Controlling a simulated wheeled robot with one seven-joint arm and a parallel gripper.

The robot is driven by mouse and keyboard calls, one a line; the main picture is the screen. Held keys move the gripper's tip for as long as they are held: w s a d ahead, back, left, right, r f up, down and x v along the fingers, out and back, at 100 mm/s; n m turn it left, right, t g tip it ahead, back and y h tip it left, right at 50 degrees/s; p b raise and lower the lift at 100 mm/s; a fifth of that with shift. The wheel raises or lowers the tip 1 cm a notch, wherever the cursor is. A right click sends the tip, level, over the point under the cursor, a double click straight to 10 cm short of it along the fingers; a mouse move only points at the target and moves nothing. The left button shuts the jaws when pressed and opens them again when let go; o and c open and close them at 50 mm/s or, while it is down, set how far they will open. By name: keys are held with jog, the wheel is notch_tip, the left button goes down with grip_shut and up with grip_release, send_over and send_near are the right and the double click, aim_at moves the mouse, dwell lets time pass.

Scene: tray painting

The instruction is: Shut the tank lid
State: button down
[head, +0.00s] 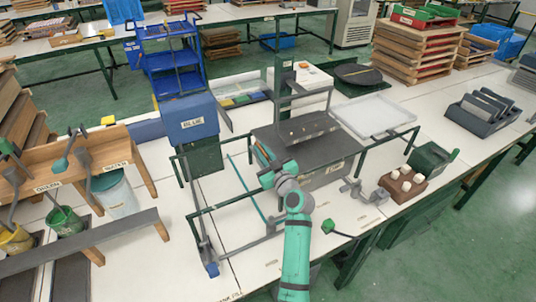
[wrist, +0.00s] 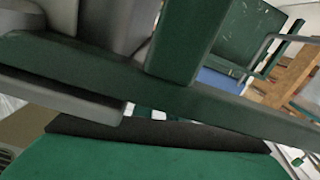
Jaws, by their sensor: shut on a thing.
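A grey tank-like box (head: 322,178) with a dark flat top (head: 290,138) stands mid-table inside a green rail frame; I cannot tell which part is its lid. My gripper (head: 268,174) is at the front left of this box, seen from behind with its fingertips largely hidden. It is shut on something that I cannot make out. In the wrist view a dark green bar (wrist: 225,105) crosses close up, with a dark green post (wrist: 185,40) rising from it. A green surface (wrist: 150,158) with a black edge fills the bottom.
Green rails (head: 230,203) run around the box. A blue-topped container marked BLUE (head: 190,125) stands at left. A brown block with white pegs (head: 403,183) and a green box (head: 432,160) are at right. A white tray (head: 375,113) lies behind. Bare tabletop shows at front left.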

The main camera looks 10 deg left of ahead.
jog(key=shift+w+d+r, duration=0.2)
jog(key=shift+d+r, duration=0.05)
jog(key=shift+d, duration=0.1)
jog(key=c, duration=1.8)
grip_release()
jog(key=shift+w, duration=0.1)
jog(key=shift+f, duration=0.15)
jog(key=shift+s+d+f, duration=0.1)
jog(key=shift+s, duration=0.15)
jog(key=shift+v, duration=5.2)
jog(key=shift+w, duration=0.1)
